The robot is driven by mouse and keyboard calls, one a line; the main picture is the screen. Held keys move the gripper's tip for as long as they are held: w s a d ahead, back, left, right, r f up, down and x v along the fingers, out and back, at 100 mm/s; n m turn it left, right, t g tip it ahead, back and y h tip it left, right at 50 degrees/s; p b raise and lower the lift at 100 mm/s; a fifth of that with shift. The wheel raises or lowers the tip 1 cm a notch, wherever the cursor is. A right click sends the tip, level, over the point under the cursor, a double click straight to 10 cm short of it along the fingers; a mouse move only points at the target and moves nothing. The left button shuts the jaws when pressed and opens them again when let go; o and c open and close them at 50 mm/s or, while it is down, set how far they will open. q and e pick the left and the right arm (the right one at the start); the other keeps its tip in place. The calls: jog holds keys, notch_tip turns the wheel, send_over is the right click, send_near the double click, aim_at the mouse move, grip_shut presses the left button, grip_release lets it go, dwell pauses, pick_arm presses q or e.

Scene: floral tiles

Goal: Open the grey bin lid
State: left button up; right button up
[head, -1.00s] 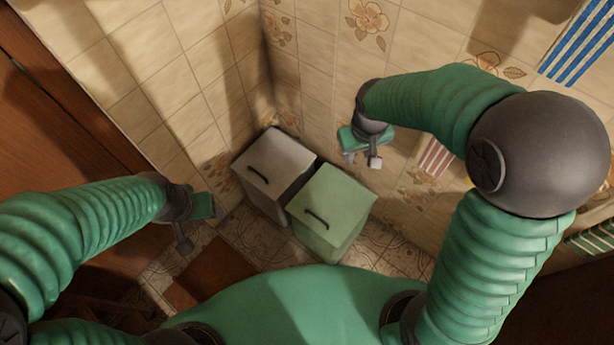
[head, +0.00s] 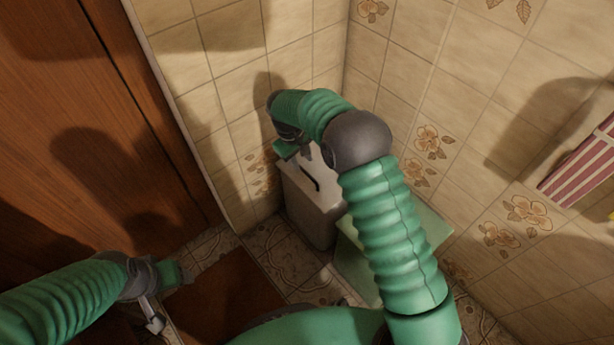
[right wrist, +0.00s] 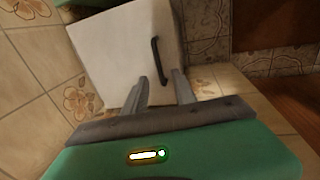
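The grey bin (head: 312,212) stands in the tiled corner with its lid down. A dark bar handle (head: 312,180) is on the lid. In the right wrist view the pale lid (right wrist: 112,55) fills the upper left, and the handle (right wrist: 156,50) runs along its right side. My right gripper (head: 298,157) is over the lid; its two fingers (right wrist: 158,74) are apart and empty, with the handle's near end between their tips in the picture. The gap to the handle is unclear.
A green bin (head: 358,262) stands right of the grey one, partly hidden behind my right arm. Tiled walls close in behind and beside the bins. A brown mat (head: 225,300) lies on the floor, and a wooden door (head: 70,110) is at left.

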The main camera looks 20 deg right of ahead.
aim_at(308, 174)
jog(key=f+b, duration=0.1)
jog(key=f, duration=0.2)
jog(key=d+f+b, duration=0.1)
jog(key=f, duration=0.2)
jog(key=shift+w+d+f, duration=0.1)
jog(key=shift+w+d, duration=0.05)
jog(key=shift+d, duration=0.05)
jog(key=shift+d+f+b, duration=0.25)
jog(key=shift+f+b, duration=0.05)
jog(key=shift+f, duration=0.15)
jog(key=shift+a+r, duration=0.1)
jog(key=shift+a, duration=0.05)
jog(key=shift+c, duration=0.3)
grip_shut()
